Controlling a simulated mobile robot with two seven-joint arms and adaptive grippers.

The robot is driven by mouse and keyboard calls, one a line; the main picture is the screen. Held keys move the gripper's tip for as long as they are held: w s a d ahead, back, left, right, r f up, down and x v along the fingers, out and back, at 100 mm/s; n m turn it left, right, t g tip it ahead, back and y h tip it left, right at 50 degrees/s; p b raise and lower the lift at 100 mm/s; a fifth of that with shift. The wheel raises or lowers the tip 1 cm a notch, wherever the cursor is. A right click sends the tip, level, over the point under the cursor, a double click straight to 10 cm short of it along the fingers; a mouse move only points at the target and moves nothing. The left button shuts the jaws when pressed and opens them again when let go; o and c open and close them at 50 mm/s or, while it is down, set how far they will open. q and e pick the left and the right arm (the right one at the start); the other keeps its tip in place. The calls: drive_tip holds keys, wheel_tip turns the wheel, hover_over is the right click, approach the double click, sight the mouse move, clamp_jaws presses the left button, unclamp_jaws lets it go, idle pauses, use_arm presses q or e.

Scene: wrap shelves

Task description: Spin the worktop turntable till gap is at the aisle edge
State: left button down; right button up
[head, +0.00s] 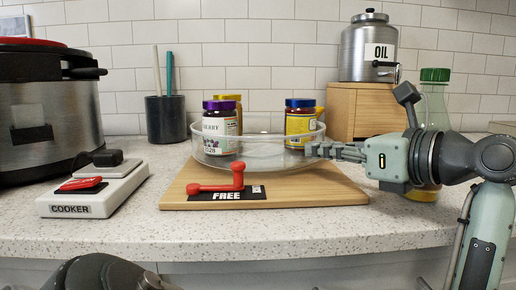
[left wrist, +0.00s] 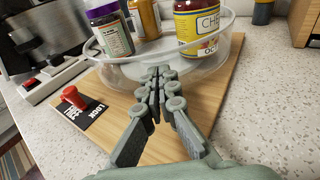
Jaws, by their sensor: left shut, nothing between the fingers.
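The turntable is a clear round tray (head: 262,160) on a wooden board (head: 310,192). A purple-lidded jar (head: 220,128) stands at its left, and a blue-lidded yellow jar (head: 299,122) at its right. Mustard-coloured jars stand partly hidden behind them. The front middle of the tray is bare. A red lever (head: 238,176) at the board's front has a black plate reading FREE. My left gripper (head: 312,150) is shut and empty, its tips at the tray's right front wall; contact is unclear. In the left wrist view the shut fingers (left wrist: 160,78) point at the clear wall (left wrist: 205,62).
A cooker (head: 45,105) and its red switch box (head: 92,188) stand at the left, with a dark utensil cup (head: 166,119) behind. A wooden box (head: 352,108) bearing an oil can (head: 367,50) is behind right. A green-capped bottle (head: 433,100) stands close behind my left arm.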

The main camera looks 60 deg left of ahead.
use_arm(q)
drive_tip(key=shift+s, duration=0.15)
drive_tip(key=shift+s+a, duration=0.1)
drive_tip(key=shift+s, duration=0.65)
drive_tip(key=shift+d+f+b, duration=0.1)
drive_tip(key=shift+d+b, duration=0.35)
drive_tip(key=shift+b+v, duration=0.4)
drive_tip(key=shift+v, duration=0.75)
drive_tip(key=shift+s+d+f, duration=0.1)
drive_tip(key=shift+d, duration=0.05)
